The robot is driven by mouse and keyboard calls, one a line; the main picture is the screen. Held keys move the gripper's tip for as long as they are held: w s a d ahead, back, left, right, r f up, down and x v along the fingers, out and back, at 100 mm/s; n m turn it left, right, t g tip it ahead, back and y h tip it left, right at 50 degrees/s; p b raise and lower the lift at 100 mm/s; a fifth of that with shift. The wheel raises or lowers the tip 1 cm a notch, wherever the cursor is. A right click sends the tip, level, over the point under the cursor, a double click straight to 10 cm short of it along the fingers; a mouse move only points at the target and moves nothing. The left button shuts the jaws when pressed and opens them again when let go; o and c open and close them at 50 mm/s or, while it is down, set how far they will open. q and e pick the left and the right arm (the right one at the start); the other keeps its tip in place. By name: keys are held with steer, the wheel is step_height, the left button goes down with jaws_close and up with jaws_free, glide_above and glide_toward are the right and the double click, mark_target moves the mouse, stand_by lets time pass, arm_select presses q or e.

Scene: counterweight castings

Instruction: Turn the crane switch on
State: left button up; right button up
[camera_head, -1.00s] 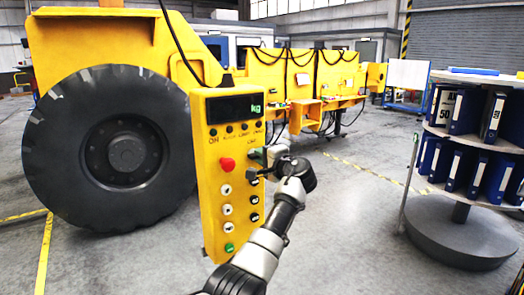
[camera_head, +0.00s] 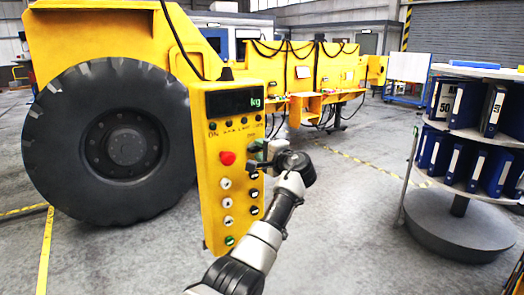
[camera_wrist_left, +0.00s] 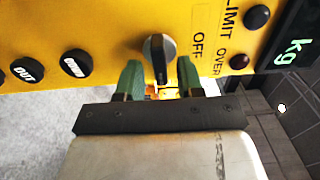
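The yellow crane control box (camera_head: 211,170) hangs upright in the middle of the head view, with a black "kg" display, a red button and several round buttons. The crane switch (camera_wrist_left: 158,56) is a black and silver rotary knob on its face, with "OFF" printed to its right in the left wrist view. Its black bar runs roughly up and down in that view. My left gripper (camera_head: 257,156) is at the box's right side. In the left wrist view its green fingertips (camera_wrist_left: 160,78) are open, one on each side of the knob. The gripper hides the switch in the head view. My right gripper is not in view.
A yellow machine with a large black tyre (camera_head: 125,145) stands behind the box at the left. A round shelf of blue binders (camera_head: 455,165) stands at the right. The grey floor (camera_head: 340,225) between the box and the shelf is clear.

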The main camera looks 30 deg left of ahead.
arm_select(q)
steer(key=b+v, duration=0.3)
steer(key=v, duration=0.7)
steer(key=shift+s+d+b, duration=0.2)
steer(key=shift+d+b, duration=0.1)
steer(key=shift+d, duration=0.05)
